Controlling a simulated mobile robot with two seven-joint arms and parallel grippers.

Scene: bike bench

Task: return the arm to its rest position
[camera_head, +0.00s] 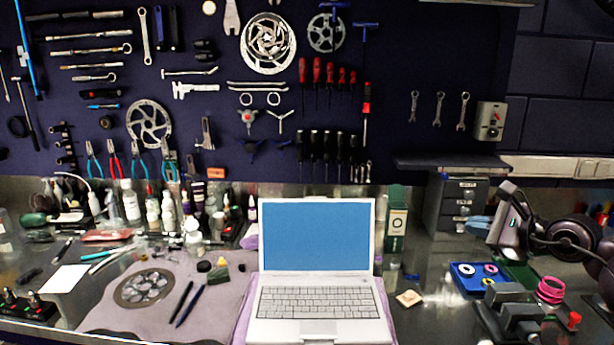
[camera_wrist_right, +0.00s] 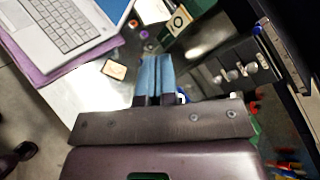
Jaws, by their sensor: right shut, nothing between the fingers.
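My right gripper (camera_head: 470,222) is at the right of the head view, above the bench and in front of the grey drawer unit (camera_head: 463,190). Its blue fingers are together with nothing between them. In the right wrist view the same gripper (camera_wrist_right: 154,60) points toward the green box (camera_wrist_right: 180,22), with its fingers side by side. Its fingertips look apart from the things around them. My left gripper does not show in either view.
An open laptop (camera_head: 318,236) stands mid-bench on a purple cloth. A small square piece (camera_head: 409,299) lies right of it. Tools hang on the wall (camera_head: 420,60).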

